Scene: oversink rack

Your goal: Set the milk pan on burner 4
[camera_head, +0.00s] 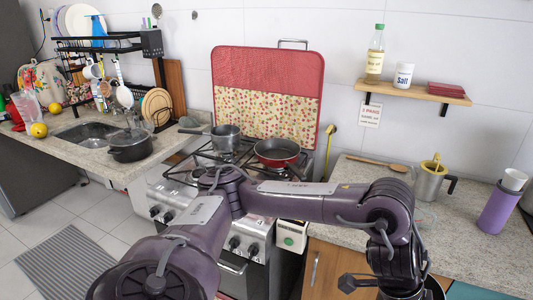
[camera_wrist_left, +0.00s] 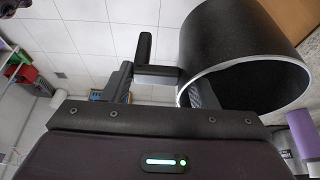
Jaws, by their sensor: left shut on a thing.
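A dark pan with a bright silver rim, seemingly the milk pan (camera_wrist_left: 245,40), fills the upper right of the left wrist view. In the head view, the gripper is low in the picture, right of the stove, and the pan (camera_head: 436,289) is mostly cut off by the bottom edge. The stove (camera_head: 163,193) is left of it. My left arm hides much of the front burners. My right gripper is not in view.
A grey saucepan (camera_head: 226,136) and a red frying pan (camera_head: 277,151) stand on the rear burners. The right counter (camera_head: 345,173) holds a wooden spoon (camera_head: 377,163), a metal mug (camera_head: 430,182) and a purple bottle (camera_head: 497,210). A lidded black pot (camera_head: 131,150) stands on the left counter.

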